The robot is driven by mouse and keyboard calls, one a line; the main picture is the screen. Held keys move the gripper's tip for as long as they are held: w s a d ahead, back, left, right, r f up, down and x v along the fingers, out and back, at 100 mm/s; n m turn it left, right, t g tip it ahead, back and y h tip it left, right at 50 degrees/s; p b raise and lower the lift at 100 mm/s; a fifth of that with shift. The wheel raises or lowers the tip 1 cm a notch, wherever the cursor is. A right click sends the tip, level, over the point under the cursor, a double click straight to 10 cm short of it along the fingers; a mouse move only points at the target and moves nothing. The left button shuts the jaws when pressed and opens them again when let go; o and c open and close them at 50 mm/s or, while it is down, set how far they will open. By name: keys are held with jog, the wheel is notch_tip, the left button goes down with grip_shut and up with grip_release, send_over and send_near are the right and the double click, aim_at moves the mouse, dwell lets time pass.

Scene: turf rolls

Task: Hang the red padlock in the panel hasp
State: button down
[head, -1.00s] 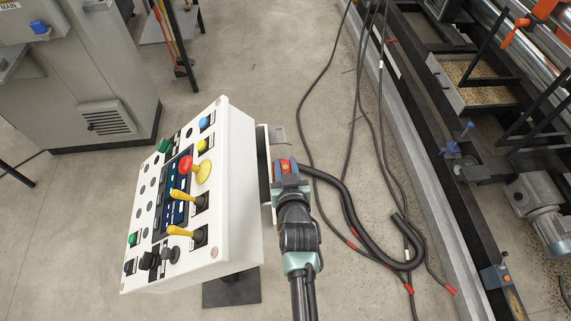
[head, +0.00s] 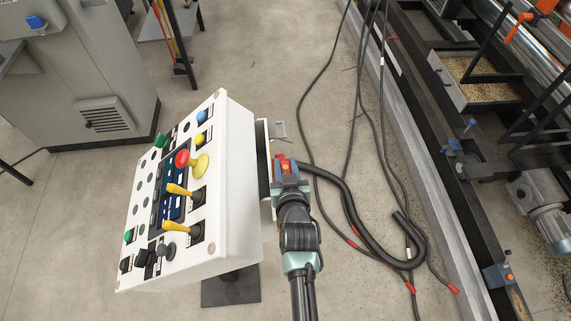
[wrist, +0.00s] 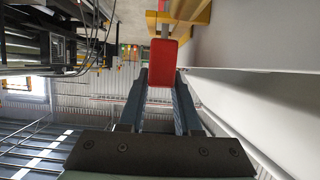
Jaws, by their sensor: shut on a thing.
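The red padlock (wrist: 162,55) is held between the two fingers of my gripper (wrist: 163,85) in the wrist view. Its grey shackle (wrist: 166,28) points up, away from the fingers. In the head view my gripper (head: 285,170) is beside the right side of the white control panel (head: 238,185), and a little of the red padlock (head: 286,165) shows at its tip. A yellow part (wrist: 198,12) lies behind the shackle; I cannot tell whether it is the hasp or whether the shackle touches it.
The panel's front carries several buttons and yellow levers (head: 178,190). A small grey bracket (head: 279,130) sticks out beyond my gripper. Black cables (head: 350,215) lie on the floor to the right, before a machine frame (head: 440,150). A grey cabinet (head: 70,80) stands at the upper left.

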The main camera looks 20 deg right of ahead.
jog(key=shift+f+b, duration=0.45)
jog(key=shift+f, duration=0.1)
jog(key=c, duration=0.5)
grip_release()
jog(key=shift+s+a+r, duration=0.2)
jog(key=shift+s+a, duration=0.05)
jog(key=shift+s, duration=0.3)
jog(key=v, duration=1.1)
jog(key=shift+s+d+r, duration=0.1)
jog(key=shift+s+r, duration=0.15)
jog(key=shift+s, duration=0.05)
